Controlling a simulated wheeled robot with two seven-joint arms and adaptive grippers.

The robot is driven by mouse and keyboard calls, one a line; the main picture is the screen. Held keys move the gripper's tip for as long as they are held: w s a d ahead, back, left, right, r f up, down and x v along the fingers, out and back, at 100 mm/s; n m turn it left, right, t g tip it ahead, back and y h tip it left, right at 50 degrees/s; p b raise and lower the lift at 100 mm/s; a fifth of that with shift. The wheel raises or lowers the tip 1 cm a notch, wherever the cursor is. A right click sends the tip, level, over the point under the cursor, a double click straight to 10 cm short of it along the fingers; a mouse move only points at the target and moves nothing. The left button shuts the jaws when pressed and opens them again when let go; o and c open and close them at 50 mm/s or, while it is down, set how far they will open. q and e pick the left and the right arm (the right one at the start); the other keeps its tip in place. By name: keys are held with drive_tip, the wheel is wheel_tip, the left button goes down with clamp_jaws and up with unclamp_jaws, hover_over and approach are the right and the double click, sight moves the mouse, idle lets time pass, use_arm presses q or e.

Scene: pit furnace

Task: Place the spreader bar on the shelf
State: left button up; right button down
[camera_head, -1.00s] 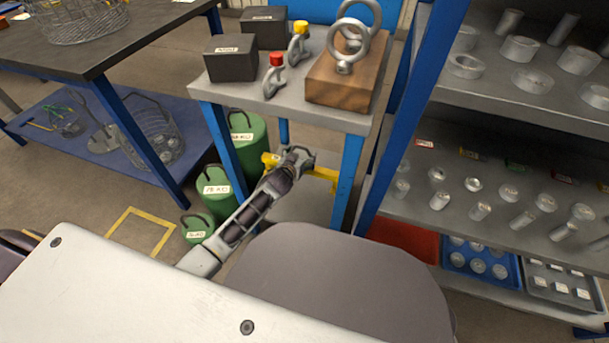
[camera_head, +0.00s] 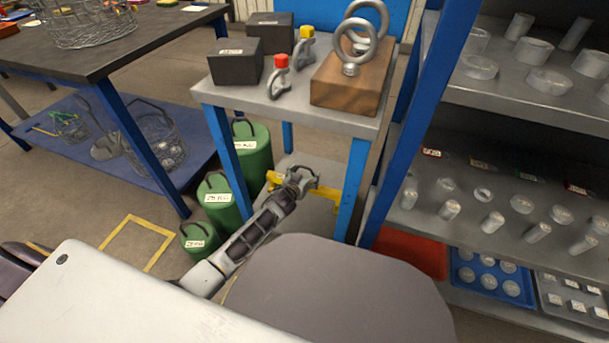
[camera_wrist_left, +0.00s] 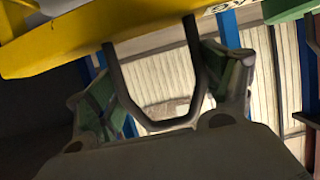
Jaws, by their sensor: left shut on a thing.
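The yellow spreader bar (camera_head: 328,193) is low between the blue legs of the small grey stand, over its grey lower shelf (camera_head: 312,218). My left gripper (camera_head: 302,177) is shut on it and hides its middle. In the left wrist view the yellow bar (camera_wrist_left: 85,38) crosses the top, and its dark loop handle (camera_wrist_left: 117,78) hangs between the fingers of my left gripper (camera_wrist_left: 165,95). I cannot tell whether the bar touches the shelf. My right gripper is not in view.
The stand's top (camera_head: 290,108) holds black boxes, shackles and a wooden block (camera_head: 345,88) with eye bolts. Green weights (camera_head: 216,198) stand left of its legs. A rack (camera_head: 500,185) with metal parts stands close on the right.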

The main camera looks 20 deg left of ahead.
use_arm(q)
drive_tip(key=shift+w+r, duration=0.15)
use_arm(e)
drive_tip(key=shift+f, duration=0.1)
